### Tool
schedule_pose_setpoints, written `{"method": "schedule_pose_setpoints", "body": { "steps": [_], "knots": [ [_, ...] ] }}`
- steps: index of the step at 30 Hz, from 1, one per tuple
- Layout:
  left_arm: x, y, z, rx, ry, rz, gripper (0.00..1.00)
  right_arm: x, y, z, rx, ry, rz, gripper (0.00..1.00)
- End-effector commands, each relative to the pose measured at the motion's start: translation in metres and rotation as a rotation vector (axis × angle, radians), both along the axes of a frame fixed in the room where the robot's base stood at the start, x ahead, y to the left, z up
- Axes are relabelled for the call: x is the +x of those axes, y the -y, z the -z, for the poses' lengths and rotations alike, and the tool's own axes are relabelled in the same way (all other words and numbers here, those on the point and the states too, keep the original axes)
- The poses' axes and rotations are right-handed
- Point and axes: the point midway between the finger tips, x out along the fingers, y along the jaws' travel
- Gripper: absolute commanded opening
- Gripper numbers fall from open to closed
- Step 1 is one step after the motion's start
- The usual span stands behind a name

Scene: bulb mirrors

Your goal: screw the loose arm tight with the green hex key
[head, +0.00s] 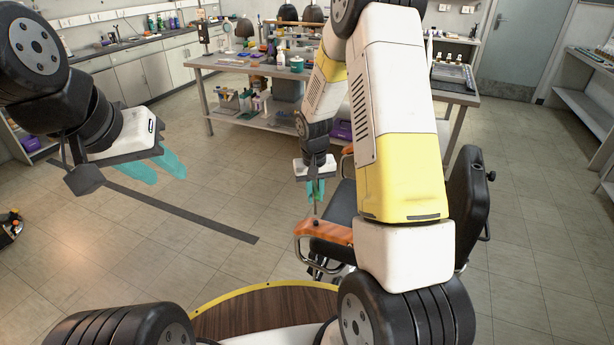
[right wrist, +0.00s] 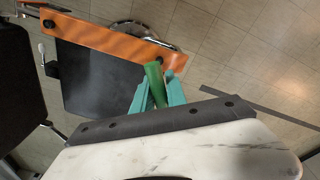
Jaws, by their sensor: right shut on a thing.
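A black chair (head: 335,212) stands in front of me, with an orange wooden arm (head: 325,233) on its near side. In the right wrist view this arm (right wrist: 110,38) runs along the seat and has a dark round fitting near each end. My right gripper (head: 316,188) is shut on the green hex key (right wrist: 154,84). The key is above the arm's end, with its thin shaft pointing down toward the fitting there. I cannot tell whether its tip is seated. My left gripper (head: 157,168) is open and empty, away from the chair.
A workbench (head: 255,68) with bottles and tools stands behind the chair. White cabinets (head: 140,75) line the back left. A dark strip (head: 180,212) lies on the floor at the left. My right arm hides part of the chair. The floor left of the chair is mostly clear.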

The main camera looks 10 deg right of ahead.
Motion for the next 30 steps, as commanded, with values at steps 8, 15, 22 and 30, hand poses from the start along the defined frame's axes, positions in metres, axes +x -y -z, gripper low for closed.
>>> {"method": "schedule_pose_setpoints", "body": {
  "steps": [8,15,22,30],
  "knots": [
    [0.000,0.000,0.000,0.000,0.000,0.000,0.36,0.001,0.001,0.023,0.000,-0.001,-0.002,0.00],
    [0.000,0.000,0.000,0.000,0.000,0.000,0.36,0.001,0.001,0.022,0.000,0.000,-0.001,0.00],
    [0.000,0.000,0.000,0.000,0.000,0.000,0.36,0.000,0.001,0.022,0.000,0.000,-0.001,0.00],
    [0.000,0.000,0.000,0.000,0.000,0.000,0.36,0.000,0.001,0.022,0.000,0.001,-0.001,0.00]
  ]
}}
